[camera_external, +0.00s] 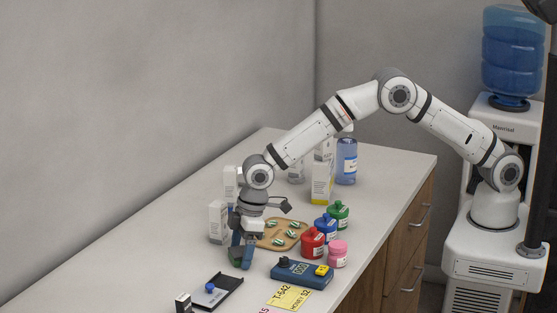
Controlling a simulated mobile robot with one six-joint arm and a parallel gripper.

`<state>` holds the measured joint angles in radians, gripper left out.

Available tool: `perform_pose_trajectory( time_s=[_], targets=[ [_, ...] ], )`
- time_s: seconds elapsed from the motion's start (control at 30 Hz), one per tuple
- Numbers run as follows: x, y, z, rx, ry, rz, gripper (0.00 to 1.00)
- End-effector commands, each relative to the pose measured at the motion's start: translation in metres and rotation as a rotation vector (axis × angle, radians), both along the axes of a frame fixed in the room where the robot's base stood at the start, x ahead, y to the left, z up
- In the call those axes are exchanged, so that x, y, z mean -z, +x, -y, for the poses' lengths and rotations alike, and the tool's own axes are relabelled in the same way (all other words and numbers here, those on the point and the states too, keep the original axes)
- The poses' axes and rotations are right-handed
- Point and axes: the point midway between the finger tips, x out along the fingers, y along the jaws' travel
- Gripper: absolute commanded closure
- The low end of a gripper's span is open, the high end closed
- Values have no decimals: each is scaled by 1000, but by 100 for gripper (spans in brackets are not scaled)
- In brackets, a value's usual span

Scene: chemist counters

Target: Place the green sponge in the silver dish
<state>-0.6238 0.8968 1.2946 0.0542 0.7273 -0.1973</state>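My gripper (242,261) points down over the counter, left of the tan tray (266,243). Its blue-grey fingers are close to the counter top. The view is too small to tell whether they are apart or closed. I cannot make out a green sponge; a dull greenish tint shows at the fingers, but I cannot tell whether it is an object. I cannot make out a silver dish either. The gripper and wrist hide part of the counter behind them.
Several green-and-white pieces lie on the tan tray. Red (312,243), blue (325,229), green (338,215) and pink (338,254) jars stand to its right. A blue device (302,274) and a black tray (224,292) are in front. White boxes (219,222) stand behind my gripper.

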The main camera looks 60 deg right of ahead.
Motion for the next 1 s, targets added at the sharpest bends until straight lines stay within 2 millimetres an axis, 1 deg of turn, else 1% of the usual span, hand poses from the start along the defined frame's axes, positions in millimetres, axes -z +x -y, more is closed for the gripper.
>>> perform_pose_trajectory(
  time_s=[0.23, 0.37, 0.47, 0.7, 0.8, 0.9, 1.0],
  targets=[
    [-1, 0, 0, 0, 0, 0, 24],
    [-9, 0, 1, 0, 1, 1, 24],
    [-25, -3, 3, 0, 2, 4, 24],
    [-76, -11, 12, 0, 2, 4, 24],
    [-94, -15, 15, 0, 2, 2, 24],
    [-108, -17, 17, 0, 1, 1, 24],
    [-116, -18, 18, 0, 1, 1, 24]
  ],
)
